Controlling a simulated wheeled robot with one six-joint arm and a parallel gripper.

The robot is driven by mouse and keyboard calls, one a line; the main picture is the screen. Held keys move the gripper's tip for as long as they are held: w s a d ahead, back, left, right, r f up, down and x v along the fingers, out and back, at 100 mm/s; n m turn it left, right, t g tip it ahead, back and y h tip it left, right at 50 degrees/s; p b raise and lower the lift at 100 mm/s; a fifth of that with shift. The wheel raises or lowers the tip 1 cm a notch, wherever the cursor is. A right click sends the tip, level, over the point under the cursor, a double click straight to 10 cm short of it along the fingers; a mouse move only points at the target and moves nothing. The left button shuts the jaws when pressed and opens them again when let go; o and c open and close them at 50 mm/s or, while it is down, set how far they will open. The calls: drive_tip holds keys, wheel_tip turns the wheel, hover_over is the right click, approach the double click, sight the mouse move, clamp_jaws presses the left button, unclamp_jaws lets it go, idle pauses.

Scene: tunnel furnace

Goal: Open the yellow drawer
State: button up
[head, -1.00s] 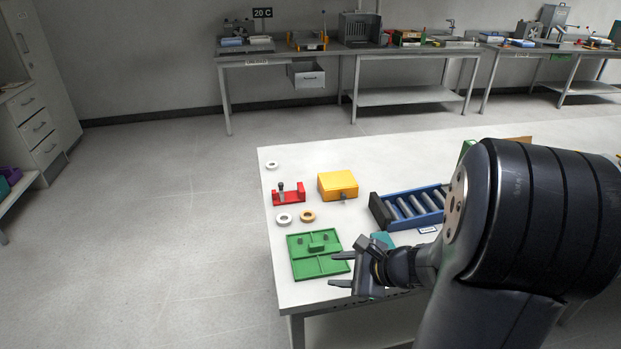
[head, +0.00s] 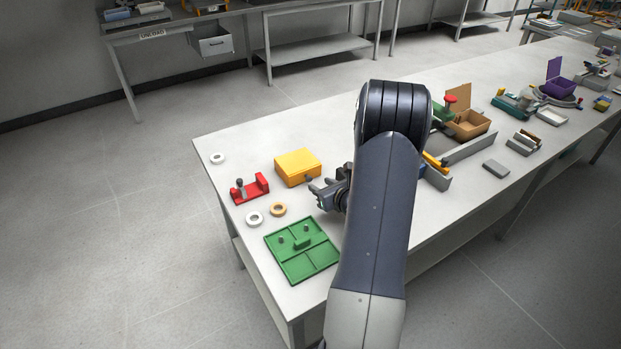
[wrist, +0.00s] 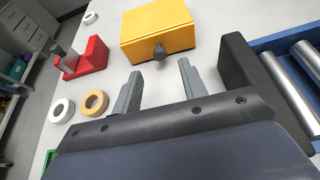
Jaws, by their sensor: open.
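The yellow drawer (head: 298,166) is a small yellow box on the white table, with a dark knob (head: 309,179) on its front face. In the wrist view the yellow drawer (wrist: 158,25) is ahead at the top and its knob (wrist: 160,51) points toward me. It looks closed. My gripper (head: 313,194) is just in front of the box. In the wrist view my gripper (wrist: 157,80) is open and empty, its two fingers on either side of the knob's line but short of it. Nothing hides the knob.
A red fixture (head: 250,189), a white ring (head: 254,219) and a tan ring (head: 278,209) lie left of my gripper. A green tray (head: 302,250) is nearer the front edge. A blue roller unit (wrist: 297,60) with a dark end plate is close on the right.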

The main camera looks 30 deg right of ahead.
sight(310, 179)
drive_tip(key=p+x, duration=0.1)
drive_tip(key=x, duration=0.5)
drive_tip(key=shift+c, duration=0.4)
clamp_jaws()
